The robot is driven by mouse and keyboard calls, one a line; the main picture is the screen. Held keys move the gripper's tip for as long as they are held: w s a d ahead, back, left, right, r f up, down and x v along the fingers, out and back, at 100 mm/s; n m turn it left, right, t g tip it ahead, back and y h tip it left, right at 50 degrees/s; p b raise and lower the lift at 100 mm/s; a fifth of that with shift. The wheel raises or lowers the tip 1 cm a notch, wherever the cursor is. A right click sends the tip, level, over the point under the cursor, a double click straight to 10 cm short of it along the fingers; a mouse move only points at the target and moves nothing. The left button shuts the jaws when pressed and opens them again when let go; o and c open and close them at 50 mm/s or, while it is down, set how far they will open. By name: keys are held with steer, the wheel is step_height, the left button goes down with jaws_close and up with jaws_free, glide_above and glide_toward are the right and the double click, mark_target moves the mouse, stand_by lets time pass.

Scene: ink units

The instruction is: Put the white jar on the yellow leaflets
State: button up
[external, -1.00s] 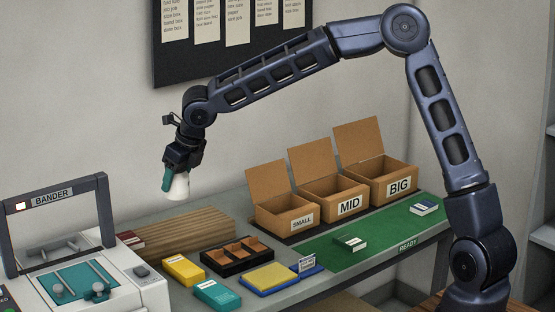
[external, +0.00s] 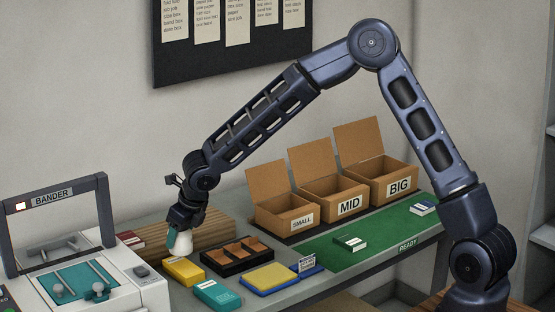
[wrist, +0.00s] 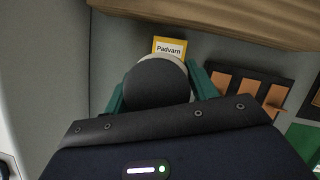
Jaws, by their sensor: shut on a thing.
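The white jar (external: 184,246) is upright in my gripper (external: 181,238), between its teal fingers. In the wrist view my gripper (wrist: 158,88) is shut around the jar, whose dark round top (wrist: 157,83) faces the camera above a thin pale rim (wrist: 179,62). The yellow leaflets (external: 184,272) lie on the bench at the jar's base. The wrist view shows the leaflets' end (wrist: 170,46), reading "Padvarn", beyond the jar; the rest is hidden under it. I cannot tell whether the jar touches the leaflets.
A black tray with brown compartments (external: 237,255) stands close to the right. Teal leaflets (external: 218,295) and a yellow-topped blue pad (external: 268,278) lie in front. The bander (external: 130,290) is at left, a stack of brown boards (external: 215,232) behind.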

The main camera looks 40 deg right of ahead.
mark_target(181, 248)
steer(key=shift+f, duration=2.05)
steer(key=shift+f, duration=0.2)
steer(key=o, duration=1.1)
steer(key=shift+c, duration=0.2)
steer(key=shift+r, duration=0.1)
